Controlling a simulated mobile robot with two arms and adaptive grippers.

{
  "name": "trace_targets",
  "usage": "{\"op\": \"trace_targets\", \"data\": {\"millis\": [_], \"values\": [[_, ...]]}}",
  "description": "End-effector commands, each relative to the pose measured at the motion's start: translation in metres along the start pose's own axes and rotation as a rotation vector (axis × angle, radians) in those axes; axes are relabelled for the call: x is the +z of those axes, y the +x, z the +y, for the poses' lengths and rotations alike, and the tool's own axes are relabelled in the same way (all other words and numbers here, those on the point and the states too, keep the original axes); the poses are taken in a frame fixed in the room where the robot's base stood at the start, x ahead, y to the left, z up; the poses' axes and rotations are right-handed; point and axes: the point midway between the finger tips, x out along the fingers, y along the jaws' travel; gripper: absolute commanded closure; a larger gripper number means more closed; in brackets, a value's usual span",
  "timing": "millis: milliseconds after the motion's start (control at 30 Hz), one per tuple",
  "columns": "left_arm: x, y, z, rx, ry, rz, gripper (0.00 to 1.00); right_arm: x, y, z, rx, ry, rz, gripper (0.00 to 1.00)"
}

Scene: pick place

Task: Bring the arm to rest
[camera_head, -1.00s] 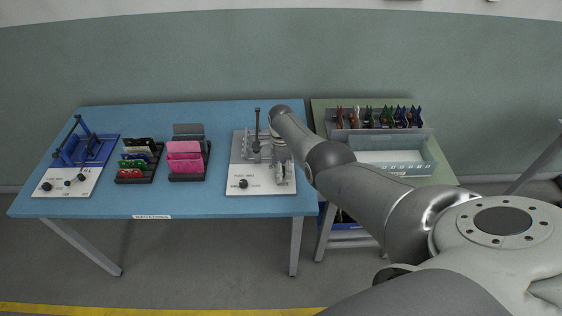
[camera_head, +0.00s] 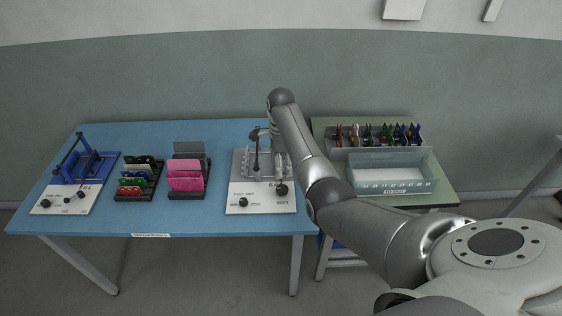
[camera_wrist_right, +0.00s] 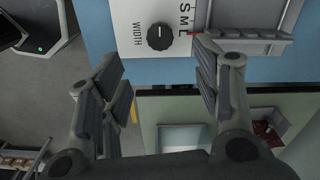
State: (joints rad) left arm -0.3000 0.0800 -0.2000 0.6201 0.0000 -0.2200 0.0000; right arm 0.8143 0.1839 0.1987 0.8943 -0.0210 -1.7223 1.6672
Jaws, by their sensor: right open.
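My right arm (camera_head: 328,187) reaches from the lower right over the blue table's right part in the head view. Its gripper is mostly hidden there, behind the arm near the white-and-grey fixture (camera_head: 242,195). In the right wrist view my right gripper (camera_wrist_right: 163,95) is open, with its two fingers wide apart and nothing between them. Beyond the fingers are a white panel with a black WIDTH knob (camera_wrist_right: 160,36), the blue table edge and the green table. My left gripper is not in view.
The blue table (camera_head: 140,222) also holds a blue fixture (camera_head: 92,165), a rack of coloured cards (camera_head: 137,180) and a rack of pink cards (camera_head: 186,177). The green table (camera_head: 440,186) at right carries a clear bin (camera_head: 385,188) and a rack of coloured clips (camera_head: 377,137).

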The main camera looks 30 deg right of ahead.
Motion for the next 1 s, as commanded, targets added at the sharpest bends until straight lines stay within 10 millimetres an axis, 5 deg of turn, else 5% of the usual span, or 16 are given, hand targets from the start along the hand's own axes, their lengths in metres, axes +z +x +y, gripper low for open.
{"op": "trace_targets", "data": {"millis": [733, 1000], "values": [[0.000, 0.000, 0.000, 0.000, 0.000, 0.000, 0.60, -0.002, 0.002, 0.006, -0.006, -0.038, 0.012, 0.42], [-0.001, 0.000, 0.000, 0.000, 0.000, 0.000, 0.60, -0.014, 0.052, 0.063, -0.068, -0.455, 0.109, 0.42]]}}
